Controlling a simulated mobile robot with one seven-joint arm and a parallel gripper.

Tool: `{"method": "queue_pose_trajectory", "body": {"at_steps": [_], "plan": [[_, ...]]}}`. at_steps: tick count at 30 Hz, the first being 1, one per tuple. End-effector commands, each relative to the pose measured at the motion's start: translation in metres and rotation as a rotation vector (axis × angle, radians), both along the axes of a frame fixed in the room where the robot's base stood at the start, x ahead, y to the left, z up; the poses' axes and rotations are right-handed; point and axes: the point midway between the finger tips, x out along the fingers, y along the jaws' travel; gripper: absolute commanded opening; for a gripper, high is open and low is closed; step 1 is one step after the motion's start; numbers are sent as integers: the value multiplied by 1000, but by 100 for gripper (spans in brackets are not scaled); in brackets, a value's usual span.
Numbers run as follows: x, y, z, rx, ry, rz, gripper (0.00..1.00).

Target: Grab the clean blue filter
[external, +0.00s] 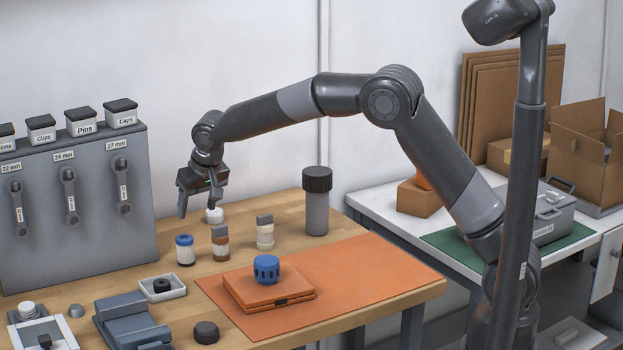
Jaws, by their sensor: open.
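A small filter with a blue cap and a pale, clean-looking body (185,250) stands upright on the wooden table, left of the middle. Next to it on the right stands a filter with a brownish body (220,244), and farther right one with a grey cap and cream body (265,233). My gripper (198,203) is open and empty, fingers pointing down. It hangs above the table, higher in the picture than the blue-capped filter and apart from it. A small white round item (214,215) shows just below the right finger.
A blue ribbed part (266,268) sits on an orange case (268,290) on the orange mat (370,272). A tall grey cylinder (316,202) stands at the back. A white tray with a black ring (162,287) and a grey tool rack (85,205) are at left.

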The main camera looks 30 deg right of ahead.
Motion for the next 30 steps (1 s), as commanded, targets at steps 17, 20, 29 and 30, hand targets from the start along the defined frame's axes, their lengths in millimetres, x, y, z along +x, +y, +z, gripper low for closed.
{"method": "queue_pose_trajectory", "body": {"at_steps": [17, 20, 29, 30], "plan": [[20, 28, -64, -5, -2, 8, 63], [23, 28, -71, -5, -3, 8, 63], [35, 27, -107, -6, -1, 7, 63], [37, 27, -112, -6, -1, 7, 63]]}}
